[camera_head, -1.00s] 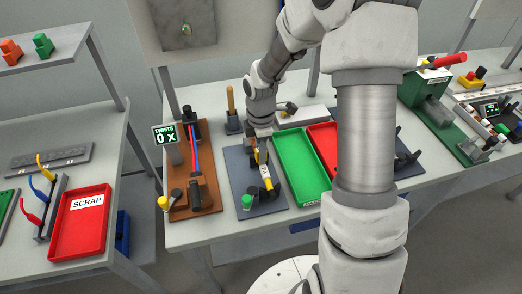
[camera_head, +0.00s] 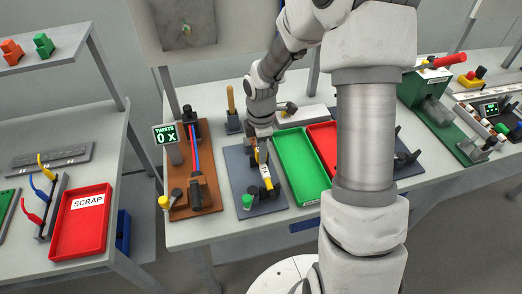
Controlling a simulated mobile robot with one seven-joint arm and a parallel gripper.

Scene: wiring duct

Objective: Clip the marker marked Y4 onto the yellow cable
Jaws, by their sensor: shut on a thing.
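My gripper (camera_head: 263,160) points down over the dark blue-grey fixture plate (camera_head: 270,206) on the middle table. It is shut on a small yellow piece (camera_head: 266,176), which has a pale patch and sits low over the plate. I cannot tell whether this piece is the cable or a marker. A cable with a yellow upper end (camera_head: 45,166) stands in a rack on the left table, beside a blue and a red one. No Y4 lettering can be read. A grey strip (camera_head: 50,160) with tiny pale marks lies behind the rack.
A green knob (camera_head: 247,202) stands at the plate's front left. A brown twisting board (camera_head: 206,196) with a "TWISTS 0 X" display is to the left. An empty green tray (camera_head: 303,166) is just right of my gripper. A red SCRAP tray (camera_head: 80,232) lies on the left table.

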